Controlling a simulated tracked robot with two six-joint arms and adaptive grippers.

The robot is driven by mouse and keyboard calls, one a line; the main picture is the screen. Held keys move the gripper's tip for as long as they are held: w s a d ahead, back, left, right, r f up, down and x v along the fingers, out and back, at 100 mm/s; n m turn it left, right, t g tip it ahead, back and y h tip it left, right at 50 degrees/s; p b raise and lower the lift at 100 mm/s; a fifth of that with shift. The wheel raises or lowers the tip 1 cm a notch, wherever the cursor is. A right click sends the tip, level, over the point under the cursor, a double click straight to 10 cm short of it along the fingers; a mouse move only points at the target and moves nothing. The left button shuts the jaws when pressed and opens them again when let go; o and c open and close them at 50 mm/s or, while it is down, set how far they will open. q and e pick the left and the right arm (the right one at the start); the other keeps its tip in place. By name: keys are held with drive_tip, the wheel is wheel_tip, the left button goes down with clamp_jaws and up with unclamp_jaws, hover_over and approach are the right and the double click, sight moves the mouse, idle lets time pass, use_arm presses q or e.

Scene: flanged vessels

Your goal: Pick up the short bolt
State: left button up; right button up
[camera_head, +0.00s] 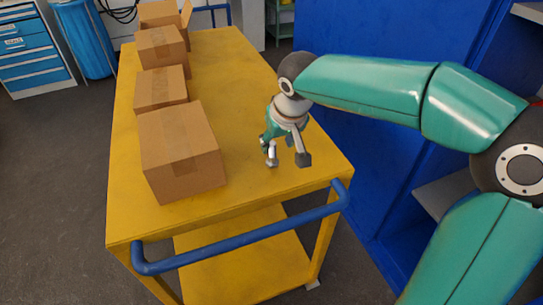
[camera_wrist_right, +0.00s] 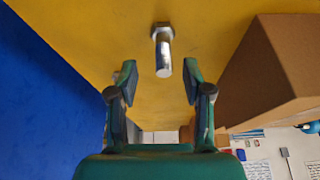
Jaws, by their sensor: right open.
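The short bolt (camera_wrist_right: 163,52) is silver with a hex head and appears to stand on its head on the yellow cart top, shank up. In the head view the bolt (camera_head: 272,154) shows close to my right gripper (camera_head: 284,151). That gripper is open and empty, above the cart top near its right front corner. In the right wrist view its two fingers (camera_wrist_right: 160,78) are spread, with the bolt's shank end in line with the gap between them. I cannot tell whether the shank is inside the gap. My left gripper is not in view.
Several cardboard boxes stand in a row along the left of the yellow cart (camera_head: 236,75); the nearest box (camera_head: 182,155) is left of the bolt. A blue handle rail (camera_head: 240,232) runs along the front edge. A blue cabinet (camera_head: 375,150) stands at right.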

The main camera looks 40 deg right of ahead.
sight(273, 145)
drive_tip(key=shift+w+p+x, duration=0.15)
drive_tip(key=shift+p+x, duration=0.1)
drive_tip(key=shift+x, duration=1.1)
drive_tip(key=shift+w+p+x, duration=0.2)
drive_tip(key=shift+x, duration=1.15)
drive_tip(key=shift+a+r, duration=0.2)
drive_tip(key=shift+c, duration=0.4)
clamp_jaws()
